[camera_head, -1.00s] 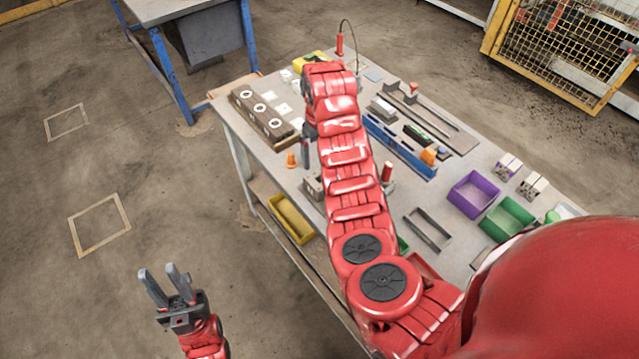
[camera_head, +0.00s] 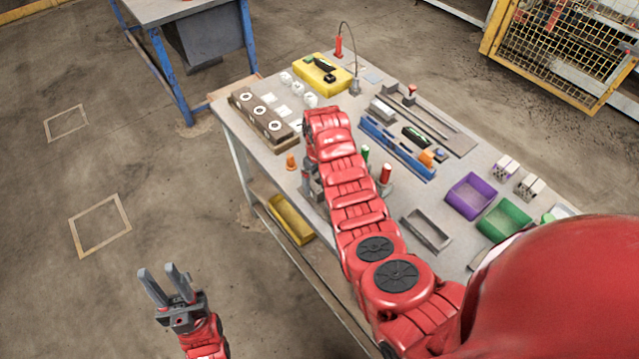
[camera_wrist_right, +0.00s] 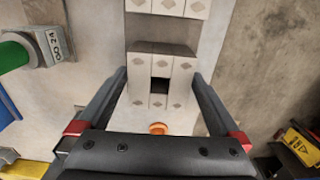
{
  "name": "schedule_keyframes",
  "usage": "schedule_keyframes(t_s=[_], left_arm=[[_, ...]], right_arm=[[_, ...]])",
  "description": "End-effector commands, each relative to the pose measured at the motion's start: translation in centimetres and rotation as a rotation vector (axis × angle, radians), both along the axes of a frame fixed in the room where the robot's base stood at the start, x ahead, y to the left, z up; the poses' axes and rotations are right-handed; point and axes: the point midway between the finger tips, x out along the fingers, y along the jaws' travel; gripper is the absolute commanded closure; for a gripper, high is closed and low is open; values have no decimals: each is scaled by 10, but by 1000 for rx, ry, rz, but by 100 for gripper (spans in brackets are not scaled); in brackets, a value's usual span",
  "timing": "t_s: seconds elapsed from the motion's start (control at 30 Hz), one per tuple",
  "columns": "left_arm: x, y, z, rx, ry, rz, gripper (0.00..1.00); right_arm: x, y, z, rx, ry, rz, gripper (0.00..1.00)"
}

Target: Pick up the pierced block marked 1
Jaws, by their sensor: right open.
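A pale pierced block (camera_wrist_right: 183,72) with diamond marks and a dark square hole lies between the fingers of my right gripper (camera_wrist_right: 159,80) in the right wrist view. The fingertips lie along its left and right sides; I cannot tell whether they touch it. No number on it is readable. In the head view my right gripper (camera_head: 308,176) hangs over the table's near left edge, and my arm hides most of the block there. A second marked pale block (camera_wrist_right: 168,6) shows at the top of the wrist view. My left gripper (camera_head: 159,272) is open and empty, away from the table.
A small orange cone (camera_head: 291,162) stands close to the right gripper. A brown fixture with white rings (camera_head: 269,118) lies beyond it. A green cylinder in a grey holder (camera_wrist_right: 50,48) is left in the wrist view. Purple (camera_head: 472,195) and green (camera_head: 506,218) bins stand at the right.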

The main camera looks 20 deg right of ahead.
Motion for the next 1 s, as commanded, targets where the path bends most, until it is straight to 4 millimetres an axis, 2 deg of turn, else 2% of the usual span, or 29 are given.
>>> schedule_keyframes(t_s=[0.2,0.7,1.0], left_arm=[[0,0,0,0,0,0,65],[0,0,0,0,0,0,65],[0,0,-1,0,0,0,65]], right_arm=[[0,0,-1,0,-2,0,0],[1,0,0,-1,-3,0,90],[1,0,1,-1,-4,0,91]])
